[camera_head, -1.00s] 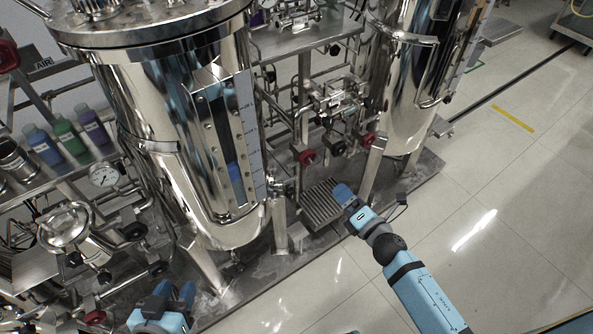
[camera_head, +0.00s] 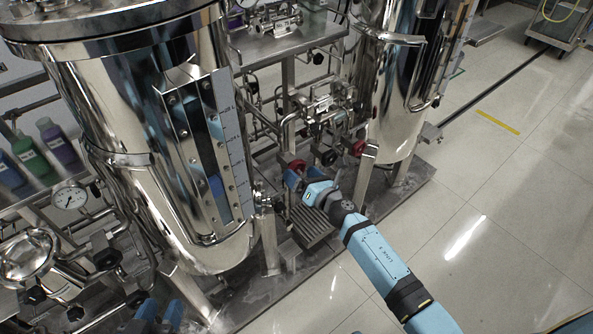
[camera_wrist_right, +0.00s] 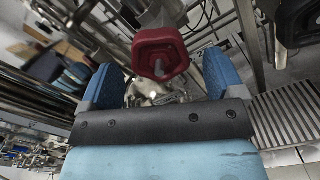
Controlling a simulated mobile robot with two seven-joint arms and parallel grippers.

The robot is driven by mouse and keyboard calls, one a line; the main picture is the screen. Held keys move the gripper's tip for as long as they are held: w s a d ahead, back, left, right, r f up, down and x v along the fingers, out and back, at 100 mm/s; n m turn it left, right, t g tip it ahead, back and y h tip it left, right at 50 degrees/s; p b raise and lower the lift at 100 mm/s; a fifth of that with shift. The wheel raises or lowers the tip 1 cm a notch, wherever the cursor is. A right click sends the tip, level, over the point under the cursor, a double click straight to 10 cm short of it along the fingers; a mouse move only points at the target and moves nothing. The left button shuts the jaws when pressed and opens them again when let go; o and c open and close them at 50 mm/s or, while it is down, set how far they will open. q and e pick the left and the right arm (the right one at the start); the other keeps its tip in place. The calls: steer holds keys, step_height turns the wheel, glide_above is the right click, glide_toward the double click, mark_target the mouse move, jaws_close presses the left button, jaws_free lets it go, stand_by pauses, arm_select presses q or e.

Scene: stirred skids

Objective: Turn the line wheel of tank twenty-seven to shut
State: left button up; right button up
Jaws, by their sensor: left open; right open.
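A red handwheel (camera_head: 297,166) sits on the pipework between the two steel tanks, low behind the near tank (camera_head: 150,130). My right gripper (camera_head: 297,180) is open just below and in front of it. In the right wrist view the red wheel (camera_wrist_right: 160,52) lies between and beyond the two blue fingers of my right gripper (camera_wrist_right: 160,80), apart from both. A second red wheel (camera_head: 358,147) sits to the right near the far tank (camera_head: 405,90). I cannot read any tank number. My left gripper (camera_head: 160,316) is open at the bottom edge, partly cut off.
A black wheel (camera_head: 329,158) sits between the two red ones. Pipes and valves crowd the gap between the tanks. A grating (camera_head: 311,226) lies on the skid below. A pressure gauge (camera_head: 69,196) and bottles (camera_head: 60,143) stand at left.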

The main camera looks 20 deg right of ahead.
arm_select(q)
steer(key=shift+w+d+r, duration=0.1)
steer(key=shift+d+r, duration=0.05)
steer(key=shift+r, duration=0.05)
arm_select(e)
steer(key=shift+x, duration=1.3)
steer(key=c, duration=0.9)
